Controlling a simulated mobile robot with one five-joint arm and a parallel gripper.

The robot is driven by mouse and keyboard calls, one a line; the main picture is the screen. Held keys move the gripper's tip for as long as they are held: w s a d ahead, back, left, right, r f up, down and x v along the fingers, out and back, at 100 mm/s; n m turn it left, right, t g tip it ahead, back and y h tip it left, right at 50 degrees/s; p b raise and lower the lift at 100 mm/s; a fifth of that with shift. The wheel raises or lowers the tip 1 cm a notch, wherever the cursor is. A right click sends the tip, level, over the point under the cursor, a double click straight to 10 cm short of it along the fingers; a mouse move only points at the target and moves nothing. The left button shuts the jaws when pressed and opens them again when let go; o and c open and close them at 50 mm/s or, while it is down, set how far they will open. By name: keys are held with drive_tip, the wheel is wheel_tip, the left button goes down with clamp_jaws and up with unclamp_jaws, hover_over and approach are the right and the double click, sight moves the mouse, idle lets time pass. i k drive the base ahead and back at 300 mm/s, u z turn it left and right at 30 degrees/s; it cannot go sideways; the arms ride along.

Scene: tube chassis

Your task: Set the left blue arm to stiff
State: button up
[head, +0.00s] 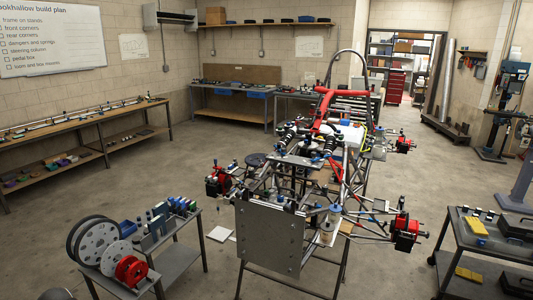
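The tube chassis stands on a stand in the middle of the head view, with a bare grey plate (268,241) across its near end. Red wheel hubs stick out at its near left (217,182) and near right (405,229). Small blue parts show on the near end, one of them a blue-topped piece (335,210) right of the plate. They are too small to tell which is the left blue arm, or how it is set. My gripper is not in view.
A low cart (176,262) with wheels and discs stands at the near left. Another cart (480,240) stands at the near right. A long bench (95,120) lines the left wall, and a drill press (505,100) stands at right. Open concrete floor (120,195) lies left of the chassis.

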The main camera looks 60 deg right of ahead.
sight(322, 155)
drive_tip(key=u, duration=0.15)
drive_tip(key=k, duration=1.6)
drive_tip(key=z, duration=1.2)
drive_tip(key=i, duration=0.65)
drive_tip(key=u, duration=0.1)
